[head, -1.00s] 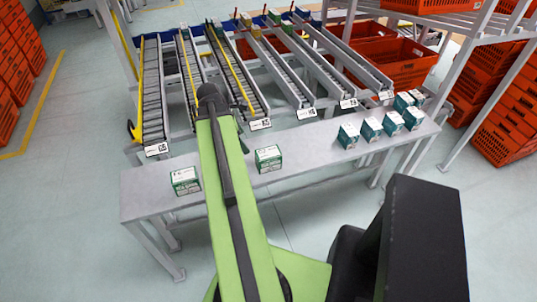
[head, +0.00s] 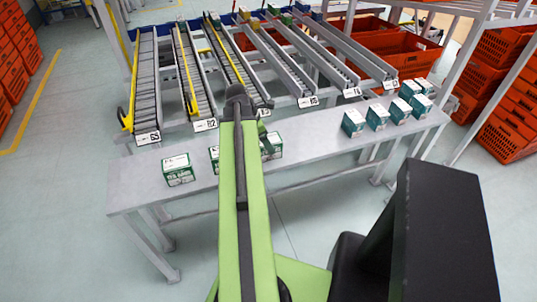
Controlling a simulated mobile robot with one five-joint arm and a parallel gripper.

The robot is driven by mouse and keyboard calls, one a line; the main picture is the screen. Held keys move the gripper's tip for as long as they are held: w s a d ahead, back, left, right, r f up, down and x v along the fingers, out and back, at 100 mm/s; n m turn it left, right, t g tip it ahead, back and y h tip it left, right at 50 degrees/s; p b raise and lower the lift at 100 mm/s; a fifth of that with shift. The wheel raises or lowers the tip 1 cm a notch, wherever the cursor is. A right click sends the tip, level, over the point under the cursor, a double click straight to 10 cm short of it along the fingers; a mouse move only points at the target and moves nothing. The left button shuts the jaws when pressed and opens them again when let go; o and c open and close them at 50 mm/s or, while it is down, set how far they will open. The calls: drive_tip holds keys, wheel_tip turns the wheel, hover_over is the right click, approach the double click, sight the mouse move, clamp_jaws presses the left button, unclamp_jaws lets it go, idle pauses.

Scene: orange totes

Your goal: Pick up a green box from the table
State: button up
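The grey table (head: 315,147) runs across the middle of the head view. A green and white box (head: 178,170) stands alone near its left end. A second green box (head: 214,158) is partly hidden behind my arm's left side. A third green box (head: 273,146) shows just right of my arm, partly covered by it. Several teal-green boxes (head: 353,123) stand at the right end. My arm reaches over the table. A small green part of my gripper (head: 264,138) shows in front of the third box; its fingers are hidden, so contact and opening cannot be told.
Sloped roller lanes (head: 148,90) with number labels stand behind the table. Orange totes (head: 382,63) are stacked behind them at right and on both sides. A grey rack post (head: 485,98) stands right of the table. Floor in front is clear.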

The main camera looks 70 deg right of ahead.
drive_tip(key=b+x, duration=0.5)
drive_tip(key=shift+a+f, duration=0.1)
drive_tip(key=shift+f, duration=0.25)
drive_tip(key=shift+r, duration=0.2)
drive_tip(key=shift+c, duration=0.3)
drive_tip(key=c, duration=1.5)
drive_tip(key=shift+c, duration=0.2)
wheel_tip(320, 180, up, 10)
drive_tip(key=p, duration=1)
drive_tip(key=shift+r+p, duration=0.15)
drive_tip(key=shift+p, duration=0.2)
